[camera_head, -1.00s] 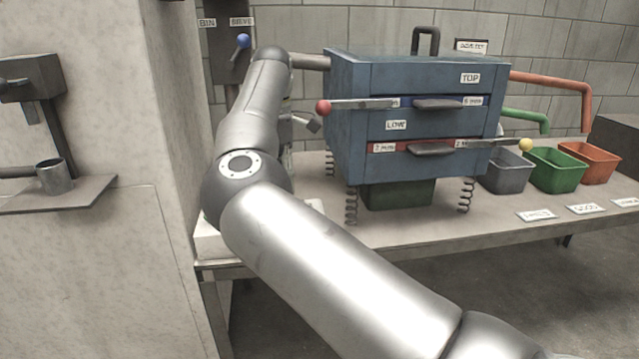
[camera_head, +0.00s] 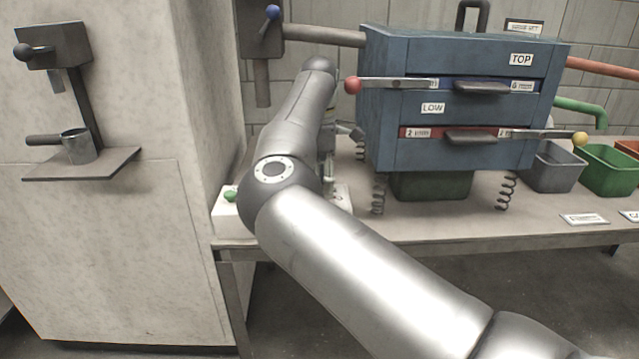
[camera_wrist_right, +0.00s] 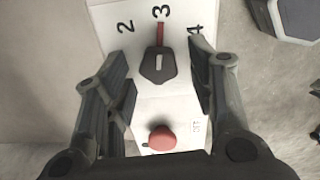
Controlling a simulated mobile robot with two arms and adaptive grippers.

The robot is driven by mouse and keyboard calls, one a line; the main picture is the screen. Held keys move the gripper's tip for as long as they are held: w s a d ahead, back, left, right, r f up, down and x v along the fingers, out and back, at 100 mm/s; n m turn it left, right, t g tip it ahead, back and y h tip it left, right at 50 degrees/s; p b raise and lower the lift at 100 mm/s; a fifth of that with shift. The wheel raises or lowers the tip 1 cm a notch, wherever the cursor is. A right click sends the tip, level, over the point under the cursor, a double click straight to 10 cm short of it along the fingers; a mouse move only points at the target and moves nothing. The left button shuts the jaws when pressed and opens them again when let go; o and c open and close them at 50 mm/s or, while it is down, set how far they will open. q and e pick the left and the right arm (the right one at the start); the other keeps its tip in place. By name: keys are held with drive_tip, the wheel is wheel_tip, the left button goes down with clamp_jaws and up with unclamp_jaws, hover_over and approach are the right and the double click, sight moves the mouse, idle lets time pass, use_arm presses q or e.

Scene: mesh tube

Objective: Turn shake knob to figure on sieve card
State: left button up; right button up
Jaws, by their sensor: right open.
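The shake knob (camera_wrist_right: 158,66) is dark grey with a white mark, on a white panel (camera_wrist_right: 115,20) with figures 2, 3 and 4. Its white mark lines up with a red line at the 3. My right gripper (camera_wrist_right: 160,72) is open in the right wrist view, one finger on each side of the knob; contact cannot be told. In the head view my right arm mostly hides this gripper and the knob. A white card (camera_head: 524,26) stands behind the blue sieve box (camera_head: 470,112); its lettering is too small to read. My left gripper is out of view.
A red button (camera_wrist_right: 162,138) sits below the knob. A green button (camera_head: 230,196) shows on the white control box (camera_head: 226,215) beside my arm. Red-balled (camera_head: 352,85) and yellow-balled (camera_head: 579,139) levers stick out from the sieve box. Bins stand at right.

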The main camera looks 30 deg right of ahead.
drive_tip(key=shift+c, duration=0.3)
drive_tip(key=c, duration=1)
drive_tip(key=shift+o, duration=0.2)
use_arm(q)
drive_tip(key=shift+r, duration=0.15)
use_arm(e)
drive_tip(key=shift+r+m+p, duration=0.15)
drive_tip(key=shift+m+p, duration=0.25)
drive_tip(key=shift+p, duration=0.85)
drive_tip(key=m+p, duration=0.2)
drive_tip(key=p, duration=0.1)
drive_tip(key=shift+w+m, duration=0.1)
drive_tip(key=shift+m, duration=0.3)
drive_tip(key=m+p, duration=0.3)
drive_tip(key=m, duration=0.1)
drive_tip(key=shift+d+m+p, duration=0.15)
drive_tip(key=shift+m+p, duration=0.15)
drive_tip(key=shift+m, duration=0.1)
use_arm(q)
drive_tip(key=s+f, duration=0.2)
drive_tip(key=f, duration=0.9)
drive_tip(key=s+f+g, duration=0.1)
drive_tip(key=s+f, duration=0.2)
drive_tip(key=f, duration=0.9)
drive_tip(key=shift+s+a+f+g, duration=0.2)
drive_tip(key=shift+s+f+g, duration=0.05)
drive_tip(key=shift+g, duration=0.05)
use_arm(e)
drive_tip(key=shift+m, duration=0.7)
